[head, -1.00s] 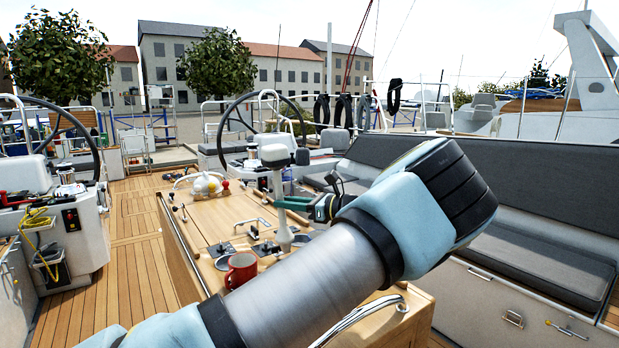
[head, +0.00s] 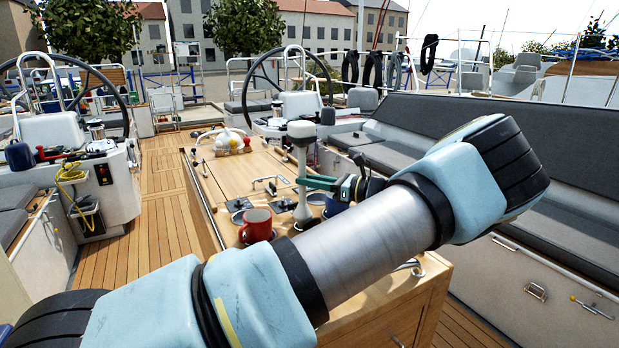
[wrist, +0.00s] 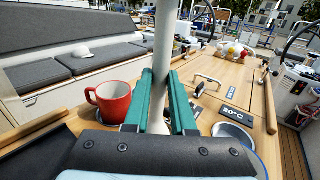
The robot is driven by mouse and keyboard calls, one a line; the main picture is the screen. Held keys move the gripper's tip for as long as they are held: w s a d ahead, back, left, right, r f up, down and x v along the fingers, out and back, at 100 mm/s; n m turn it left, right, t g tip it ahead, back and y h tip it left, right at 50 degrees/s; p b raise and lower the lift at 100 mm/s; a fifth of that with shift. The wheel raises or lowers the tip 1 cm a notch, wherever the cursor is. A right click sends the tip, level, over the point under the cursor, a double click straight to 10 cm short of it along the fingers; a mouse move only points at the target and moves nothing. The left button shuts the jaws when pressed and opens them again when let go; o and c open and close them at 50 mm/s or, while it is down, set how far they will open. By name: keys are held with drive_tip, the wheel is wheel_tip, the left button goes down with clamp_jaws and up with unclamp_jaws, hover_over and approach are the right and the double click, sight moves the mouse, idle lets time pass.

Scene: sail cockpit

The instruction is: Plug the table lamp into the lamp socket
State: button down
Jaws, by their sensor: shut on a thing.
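The white table lamp (head: 302,166) has a rounded head, a thin stem and a flared foot, and looks roughly upright over the wooden cockpit table (head: 240,168). My gripper (head: 306,183) is shut on its stem, with green fingers on both sides. I cannot tell whether the foot touches the table. Dark plates lie on the table near the foot, one (wrist: 231,112) reading 20°C. I cannot make out which fitting is the lamp socket.
A red mug (head: 257,225) stands on the table close to the lamp's foot. A metal handle (head: 268,184) and a round recess (wrist: 232,134) are nearby. Bench seats (head: 470,150) run along the right. Two steering wheels and wooden deck lie beyond and left.

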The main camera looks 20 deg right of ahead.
drive_tip(key=shift+f+b, duration=0.4)
drive_tip(key=shift+f, duration=0.9)
idle(1.4)
drive_tip(key=c, duration=1)
unclamp_jaws()
drive_tip(key=shift+s+f, duration=0.1)
drive_tip(key=v, duration=1.1)
